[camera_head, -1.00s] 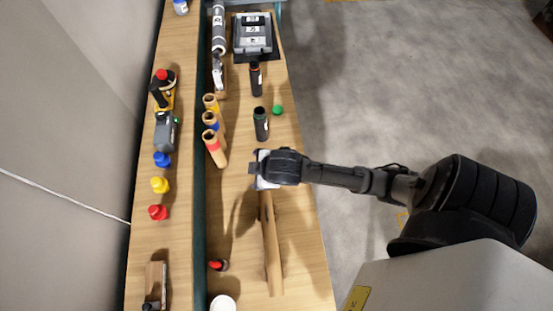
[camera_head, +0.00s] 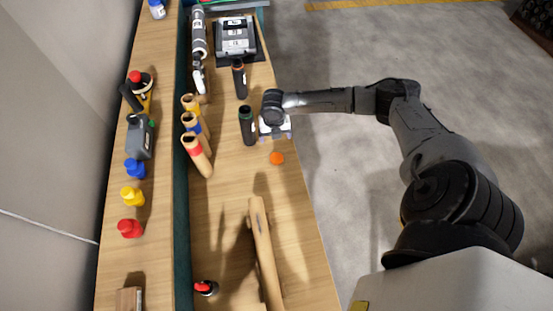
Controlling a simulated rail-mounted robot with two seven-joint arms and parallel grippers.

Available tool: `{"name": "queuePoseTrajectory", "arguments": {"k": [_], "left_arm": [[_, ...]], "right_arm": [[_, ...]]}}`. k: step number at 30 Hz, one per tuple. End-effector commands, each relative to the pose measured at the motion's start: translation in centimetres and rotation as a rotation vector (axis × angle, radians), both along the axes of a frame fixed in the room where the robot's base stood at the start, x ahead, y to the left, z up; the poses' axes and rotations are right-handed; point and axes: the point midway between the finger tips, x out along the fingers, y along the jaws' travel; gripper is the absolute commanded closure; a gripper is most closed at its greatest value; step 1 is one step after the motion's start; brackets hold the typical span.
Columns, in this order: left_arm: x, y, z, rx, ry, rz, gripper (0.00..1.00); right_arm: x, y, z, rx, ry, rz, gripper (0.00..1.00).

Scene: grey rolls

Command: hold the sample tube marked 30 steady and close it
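Two dark tubes stand on the wooden bench, one with a green ring at its mouth (camera_head: 247,126) and one with an orange-red ring (camera_head: 239,80) farther back. Their markings are too small to read, so I cannot tell which is marked 30. An orange cap (camera_head: 277,158) lies on the bench in front of my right gripper. My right gripper (camera_head: 275,134) points down just right of the green-ringed tube. Its fingers are too small to tell open from shut. No green cap shows now; the gripper covers that area.
A grey device (camera_head: 235,36) sits at the back. A long wooden piece (camera_head: 263,245) lies in front. A green divider (camera_head: 181,210) runs lengthwise.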

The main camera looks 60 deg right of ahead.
Motion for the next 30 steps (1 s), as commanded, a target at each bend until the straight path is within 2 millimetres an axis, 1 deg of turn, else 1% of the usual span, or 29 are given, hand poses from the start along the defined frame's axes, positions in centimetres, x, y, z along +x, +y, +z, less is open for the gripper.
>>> {"name": "queuePoseTrajectory", "arguments": {"k": [3,6,12,18,26,30], "left_arm": [[0.0,0.0,0.0,0.000,0.000,0.000,0.57],[0.0,0.0,0.0,-0.001,0.000,0.001,0.57],[0.0,-0.2,0.0,-0.007,0.000,0.005,0.57],[0.0,-0.4,0.0,-0.013,0.000,0.008,0.57],[0.0,-0.4,0.0,-0.012,0.001,0.008,0.57],[0.0,-0.2,-0.1,-0.008,0.001,0.006,0.57]], "right_arm": [[-0.2,-0.2,-0.3,0.026,0.021,0.151,0.14],[-0.2,-0.1,-0.5,0.044,0.028,0.258,0.14],[-0.3,-0.1,-0.6,0.064,0.032,0.392,0.14],[-0.3,0.0,-0.7,0.069,0.033,0.434,0.14],[-0.3,0.0,-0.7,0.069,0.034,0.435,0.14],[-0.3,0.1,-1.4,0.070,0.035,0.434,0.14]]}}
